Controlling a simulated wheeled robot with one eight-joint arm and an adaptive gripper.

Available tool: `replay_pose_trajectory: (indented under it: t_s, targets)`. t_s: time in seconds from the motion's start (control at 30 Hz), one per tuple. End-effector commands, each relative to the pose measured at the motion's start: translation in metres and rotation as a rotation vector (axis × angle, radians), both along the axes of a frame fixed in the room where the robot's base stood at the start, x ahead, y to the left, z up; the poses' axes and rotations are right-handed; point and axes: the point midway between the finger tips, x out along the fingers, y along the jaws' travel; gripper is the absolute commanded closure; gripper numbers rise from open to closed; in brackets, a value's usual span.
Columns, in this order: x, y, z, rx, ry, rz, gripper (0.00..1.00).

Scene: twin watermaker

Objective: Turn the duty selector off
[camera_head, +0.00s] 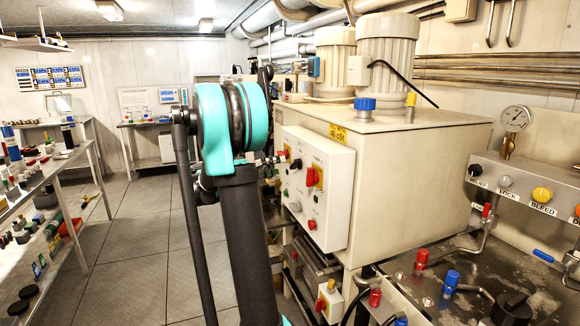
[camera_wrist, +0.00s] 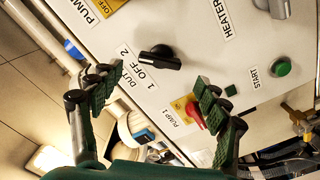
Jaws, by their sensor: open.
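The duty selector is a black rotary knob (camera_wrist: 161,57) on a white panel, in the upper middle of the wrist view. Its bar handle lies across the picture with its long end to the right. The labels DUTY, 1, OFF and 2 sit to its left; I cannot tell which mark it points to. My gripper (camera_wrist: 158,97) is open and empty, its green-padded fingers spread apart below and to either side of the knob, not gripping it. In the head view the control box (camera_head: 338,205) shows right of my arm, which hides much of my gripper.
In the wrist view a red switch on yellow (camera_wrist: 192,113) labelled PUMP 1 sits near the right finger, and a green START button (camera_wrist: 283,68) lies farther right. In the head view a gauge (camera_head: 515,119) and valves stand at right; floor (camera_head: 135,250) is clear at left.

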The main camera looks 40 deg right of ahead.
Motion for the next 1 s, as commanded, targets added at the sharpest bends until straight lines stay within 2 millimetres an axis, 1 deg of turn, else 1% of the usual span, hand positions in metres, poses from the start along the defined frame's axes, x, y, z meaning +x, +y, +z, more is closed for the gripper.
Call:
replay_pose_trajectory:
  t_s: [0.03,0.1,0.3,0.47,0.7,0.73,0.77,1.0]
  targets:
    - [-0.004,-0.011,0.000,0.000,0.000,-0.004,0.24]
    - [-0.006,-0.022,0.000,0.000,0.000,-0.003,0.24]
    - [-0.011,-0.045,0.000,0.001,0.000,-0.002,0.24]
    - [-0.012,-0.051,0.000,0.000,0.000,0.000,0.24]
    - [-0.012,-0.052,0.000,0.000,0.000,0.000,0.24]
    - [-0.012,-0.052,0.000,0.000,0.000,0.000,0.25]
    - [-0.012,-0.052,0.000,0.000,0.000,0.000,0.29]
    - [-0.012,-0.052,0.000,0.000,0.000,0.000,0.59]
